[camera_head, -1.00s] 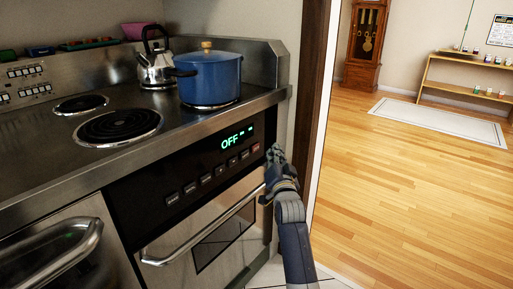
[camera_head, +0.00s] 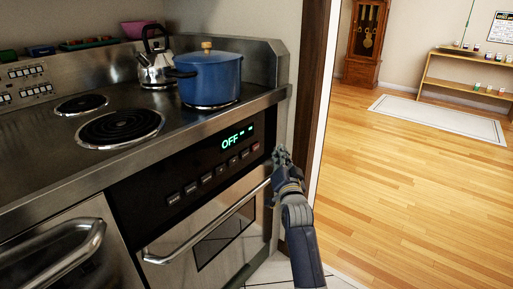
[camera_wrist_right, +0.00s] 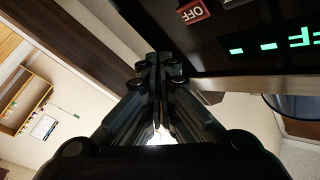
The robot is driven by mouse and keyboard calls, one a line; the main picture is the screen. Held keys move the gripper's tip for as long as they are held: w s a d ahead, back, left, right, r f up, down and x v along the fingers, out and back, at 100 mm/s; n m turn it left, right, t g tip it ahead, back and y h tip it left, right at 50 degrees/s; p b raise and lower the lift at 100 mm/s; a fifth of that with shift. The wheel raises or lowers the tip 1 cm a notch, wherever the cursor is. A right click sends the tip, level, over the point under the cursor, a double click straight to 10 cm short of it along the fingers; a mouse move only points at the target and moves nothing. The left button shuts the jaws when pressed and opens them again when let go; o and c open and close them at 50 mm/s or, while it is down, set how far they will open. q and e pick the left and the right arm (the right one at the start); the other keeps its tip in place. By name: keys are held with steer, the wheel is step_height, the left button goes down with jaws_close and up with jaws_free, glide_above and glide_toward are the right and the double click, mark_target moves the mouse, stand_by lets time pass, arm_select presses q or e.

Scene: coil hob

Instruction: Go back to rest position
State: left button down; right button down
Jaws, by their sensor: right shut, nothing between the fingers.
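My right gripper (camera_head: 281,157) is in front of the stove's control panel (camera_head: 212,165), near its right end. It is shut and empty, its fingers together. In the right wrist view the shut fingers (camera_wrist_right: 159,66) point toward the panel's edge, close to a red OFF button (camera_wrist_right: 192,12). The green display (camera_head: 237,138) reads OFF. I cannot tell the exact gap between the fingertips and the panel. My left gripper is not in view.
A blue pot (camera_head: 209,79) with a lid and a steel kettle (camera_head: 156,68) stand on the back of the hob. The oven door handle (camera_head: 205,222) juts out below the panel. Open wooden floor (camera_head: 410,200) lies right of the doorway.

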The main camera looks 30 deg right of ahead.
stand_by(0.7)
